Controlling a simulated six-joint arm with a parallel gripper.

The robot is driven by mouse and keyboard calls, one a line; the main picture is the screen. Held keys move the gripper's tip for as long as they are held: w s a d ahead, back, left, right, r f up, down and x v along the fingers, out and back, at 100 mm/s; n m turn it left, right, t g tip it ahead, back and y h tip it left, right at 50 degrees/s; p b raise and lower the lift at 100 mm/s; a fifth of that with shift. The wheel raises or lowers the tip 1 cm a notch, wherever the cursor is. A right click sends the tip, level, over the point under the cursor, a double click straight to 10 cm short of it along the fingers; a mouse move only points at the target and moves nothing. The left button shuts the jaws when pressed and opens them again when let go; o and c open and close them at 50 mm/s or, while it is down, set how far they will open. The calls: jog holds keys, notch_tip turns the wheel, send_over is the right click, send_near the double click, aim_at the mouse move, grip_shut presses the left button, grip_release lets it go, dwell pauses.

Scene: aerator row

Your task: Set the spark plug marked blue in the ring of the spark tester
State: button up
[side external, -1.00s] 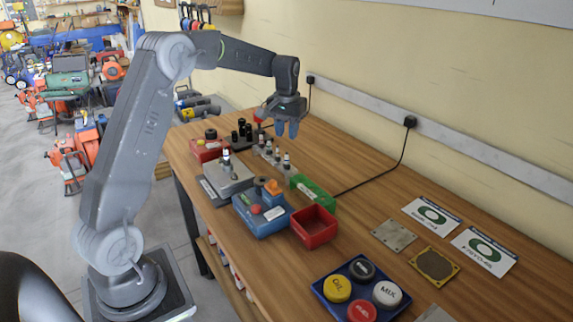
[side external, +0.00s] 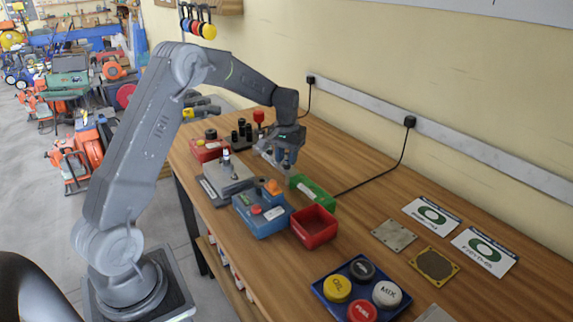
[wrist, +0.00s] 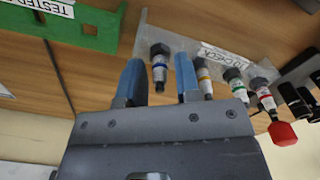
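The blue-marked spark plug (wrist: 159,68) stands in a pale rack (wrist: 222,60), at the end nearest the green holder. My gripper (wrist: 158,72) is open, with one blue finger on each side of this plug and visible gaps between. In the side view my gripper (side external: 279,160) is low over the plug row and mostly hides it.
Yellow-marked (wrist: 203,76), green-marked (wrist: 234,82) and red-marked (wrist: 263,92) plugs stand close beside the right finger. The table's right side has clear patches.

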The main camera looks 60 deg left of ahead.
aim_at(286, 153)
jog(key=shift+c, duration=0.2)
grip_shut()
jog(key=shift+r, duration=1.55)
jog(key=shift+s+d+r, duration=0.1)
jog(key=shift+s+r, duration=0.05)
jog(key=shift+r, duration=0.05)
jog(key=s+d+r+m, duration=0.3)
jog(key=s+d+r, duration=0.3)
jog(key=s+r, duration=0.4)
notch_tip(286, 153, down, 7)
jog(key=s, duration=0.1)
jog(key=shift+s+r, duration=0.2)
jog(key=shift+s, duration=0.05)
